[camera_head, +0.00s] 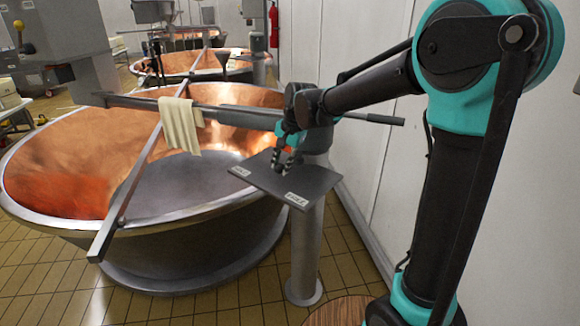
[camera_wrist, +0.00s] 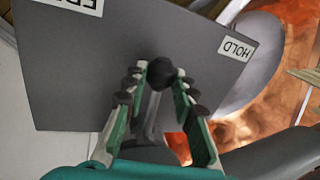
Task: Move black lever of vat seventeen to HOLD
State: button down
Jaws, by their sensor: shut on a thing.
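The black lever's round knob (camera_wrist: 160,73) and its grey stem show in the wrist view, in front of a grey plate (camera_wrist: 90,65). The plate carries a HOLD label (camera_wrist: 237,48) at right and a partly cut-off FREE label (camera_wrist: 80,5) at upper left. The knob lies between the two labels. My gripper (camera_wrist: 158,82) is shut on the lever just below the knob. In the head view, my gripper (camera_head: 284,164) is at the plate (camera_head: 282,184) on its post beside the copper vat (camera_head: 80,160). It hides the lever there. No vat number is readable.
A cloth (camera_head: 180,126) hangs over the bar across the vat. The grey post (camera_head: 306,240) stands on the tiled floor. A white wall (camera_head: 365,130) is close on the right. More copper vats (camera_head: 190,62) stand behind.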

jog(key=w+a+m, duration=0.1)
jog(key=a+m, duration=0.1)
jog(key=w+a+m+t+h, duration=0.1)
jog(key=w+a+m, duration=0.1)
jog(key=m, duration=0.1)
jog(key=shift+w+a, duration=0.2)
jog(key=shift+w, duration=0.05)
jog(key=shift+w+a+m+h, duration=0.2)
jog(key=shift+w+a+m, duration=0.15)
jog(key=shift+w+m, duration=0.4)
jog(key=shift+w+a+m+h, duration=0.2)
jog(key=shift+w+a+m, duration=0.25)
jog(key=shift+m, duration=0.5)
jog(key=shift+w+d, duration=0.1)
jog(key=c, duration=1.2)
grip_release()
